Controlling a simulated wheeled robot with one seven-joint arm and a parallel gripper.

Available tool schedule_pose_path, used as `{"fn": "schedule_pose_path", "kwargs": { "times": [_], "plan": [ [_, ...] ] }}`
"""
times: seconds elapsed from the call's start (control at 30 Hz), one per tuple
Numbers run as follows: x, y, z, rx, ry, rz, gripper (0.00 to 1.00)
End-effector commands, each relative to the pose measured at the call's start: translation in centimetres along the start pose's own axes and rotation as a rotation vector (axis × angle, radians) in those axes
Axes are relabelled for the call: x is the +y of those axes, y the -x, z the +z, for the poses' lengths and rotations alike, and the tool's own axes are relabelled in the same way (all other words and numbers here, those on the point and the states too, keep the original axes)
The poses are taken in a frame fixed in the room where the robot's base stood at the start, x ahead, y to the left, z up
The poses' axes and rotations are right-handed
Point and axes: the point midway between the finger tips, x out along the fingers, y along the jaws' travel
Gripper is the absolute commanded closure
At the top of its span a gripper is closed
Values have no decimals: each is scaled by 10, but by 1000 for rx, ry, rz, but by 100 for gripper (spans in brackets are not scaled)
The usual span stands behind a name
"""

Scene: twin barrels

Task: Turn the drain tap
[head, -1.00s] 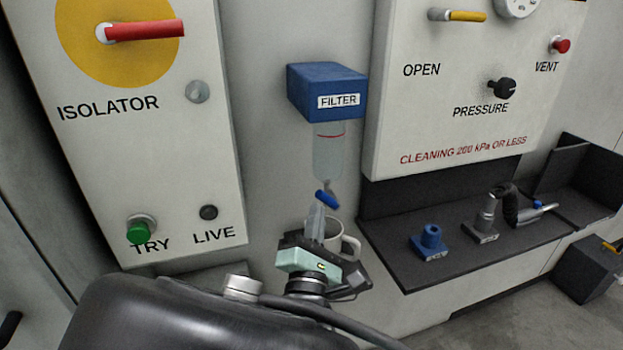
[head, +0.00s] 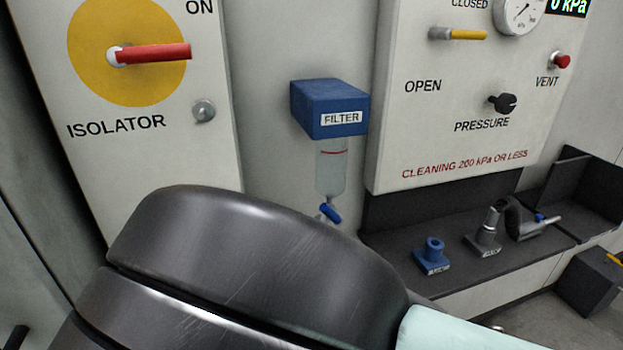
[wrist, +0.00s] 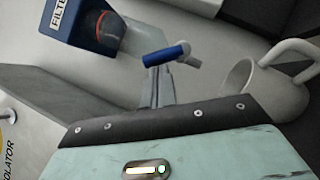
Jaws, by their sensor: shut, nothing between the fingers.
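The drain tap's blue handle (head: 330,213) sits under the clear bowl (head: 331,170) of the filter (head: 329,108) and slants down to the right in the head view. In the wrist view the blue handle (wrist: 166,54) lies just beyond the fingertips of my gripper (wrist: 158,72), beside the filter bowl (wrist: 118,32). My gripper is shut and empty. Whether the fingertips touch the handle I cannot tell. In the head view my own arm hides the gripper and the area below the tap.
A dark shelf (head: 455,262) holds a blue fitting (head: 432,255) and nozzle parts.

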Motion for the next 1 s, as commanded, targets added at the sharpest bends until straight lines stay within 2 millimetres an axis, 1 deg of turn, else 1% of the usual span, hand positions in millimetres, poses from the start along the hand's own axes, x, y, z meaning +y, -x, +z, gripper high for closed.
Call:
{"fn": "schedule_pose_path", "kwargs": {
  "times": [0.03, 0.3, 0.6, 0.8, 1.0],
  "plan": [
    [3, -2, 2, -3, -22, -16, 100],
    [12, -7, 10, -4, -195, -131, 100],
    [16, -12, 17, -3, -381, -255, 100],
    [16, -14, 20, -3, -462, -308, 100],
    [15, -14, 21, -2, -502, -336, 100]
  ]
}}
